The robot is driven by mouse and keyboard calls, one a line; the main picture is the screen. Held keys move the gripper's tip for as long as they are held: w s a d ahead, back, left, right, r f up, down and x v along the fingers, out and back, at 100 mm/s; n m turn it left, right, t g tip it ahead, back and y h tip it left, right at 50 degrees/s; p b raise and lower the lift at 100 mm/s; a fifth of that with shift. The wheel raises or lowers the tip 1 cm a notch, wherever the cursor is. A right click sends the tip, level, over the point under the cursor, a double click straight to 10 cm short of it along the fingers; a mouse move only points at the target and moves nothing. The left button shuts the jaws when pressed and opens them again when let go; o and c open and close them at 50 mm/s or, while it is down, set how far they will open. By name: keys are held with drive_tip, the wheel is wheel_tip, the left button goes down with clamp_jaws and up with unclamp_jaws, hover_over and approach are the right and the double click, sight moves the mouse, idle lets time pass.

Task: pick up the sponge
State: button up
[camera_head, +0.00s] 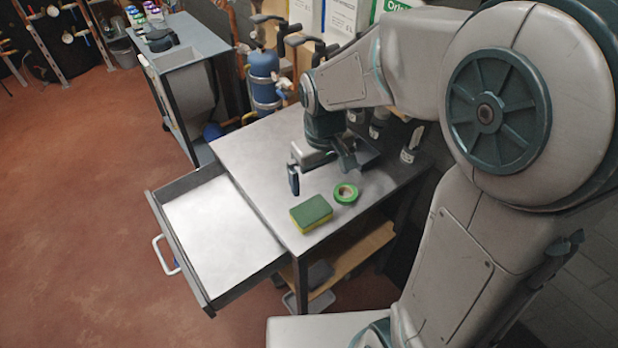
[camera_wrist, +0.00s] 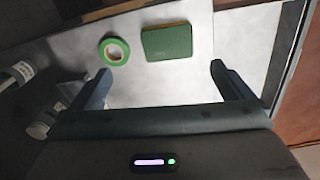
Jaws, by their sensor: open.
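The sponge (camera_head: 311,213) has a green top and a yellow side. It lies flat on the metal table near its front edge. In the wrist view the sponge (camera_wrist: 167,42) shows green side up, ahead of and between my fingertips. My gripper (camera_head: 322,176) is open and empty above the table, behind the sponge in the head view. It also shows in the wrist view (camera_wrist: 160,72) with its fingers wide apart and not touching the sponge.
A roll of green tape (camera_head: 345,193) lies just right of the sponge. An open, empty-looking drawer (camera_head: 187,188) sticks out at the table's left. Bottles (camera_head: 410,146) stand at the table's back right. The table top (camera_head: 250,150) is clear to the left.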

drive_tip(key=w+a, duration=0.1)
drive_tip(key=a, duration=0.1)
drive_tip(key=n+p, duration=0.1)
hover_over(311, 210)
wheel_tip(311, 210, down, 9)
drive_tip(key=shift+f+p, duration=0.7)
drive_tip(key=shift+f, duration=2.05)
drive_tip(key=c, duration=0.8)
